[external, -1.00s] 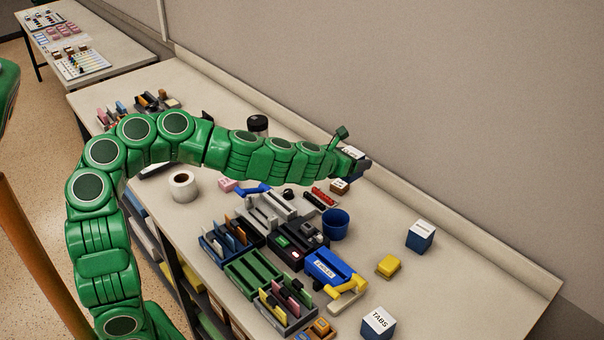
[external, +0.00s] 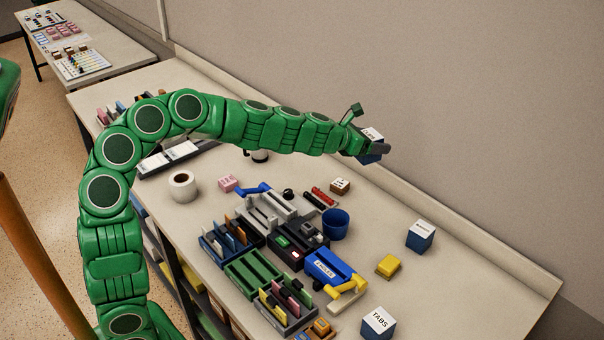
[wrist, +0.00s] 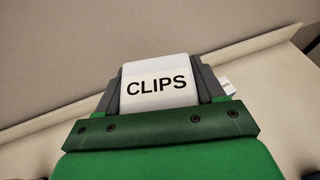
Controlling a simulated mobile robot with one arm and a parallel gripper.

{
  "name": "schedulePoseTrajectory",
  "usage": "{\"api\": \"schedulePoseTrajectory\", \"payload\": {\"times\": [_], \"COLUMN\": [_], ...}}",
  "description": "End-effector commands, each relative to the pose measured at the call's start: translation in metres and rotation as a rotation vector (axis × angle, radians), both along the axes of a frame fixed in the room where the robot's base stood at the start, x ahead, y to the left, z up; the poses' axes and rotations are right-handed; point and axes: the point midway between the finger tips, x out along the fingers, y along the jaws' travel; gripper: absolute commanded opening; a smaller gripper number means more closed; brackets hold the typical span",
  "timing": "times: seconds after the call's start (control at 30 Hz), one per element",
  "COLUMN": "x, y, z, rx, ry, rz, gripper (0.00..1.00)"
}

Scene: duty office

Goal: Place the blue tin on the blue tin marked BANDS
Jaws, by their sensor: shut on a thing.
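My gripper (external: 380,150) is shut on a blue tin with a white top (external: 371,134), held in the air above the back of the table. In the wrist view the white top of the held tin (wrist: 158,88) reads CLIPS and sits between the two dark fingers. A blue tin with a white lettered top (external: 421,236) stands on the table to the right of and below my gripper; its lettering is too small to read for sure. Another blue tin marked TABS (external: 378,323) stands nearer the front edge. A white lettered top (wrist: 228,86) shows past the right finger in the wrist view.
A yellow block (external: 388,267) lies between the two standing tins. A white roll (external: 183,186) is at left. The table's right part is mostly clear.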

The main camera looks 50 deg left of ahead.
Motion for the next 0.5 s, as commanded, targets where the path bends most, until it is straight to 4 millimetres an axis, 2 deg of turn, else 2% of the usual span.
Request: {"api": "schedulePoseTrajectory", "payload": {"times": [0.3,0.5], "x": [0.017,0.019], "y": [-0.026,-0.049], "z": [0.007,0.011], "rx": [0.004,0.000], "ry": [0.000,0.000], "rz": [-0.213,-0.379], "gripper": [0.33,0.33]}}
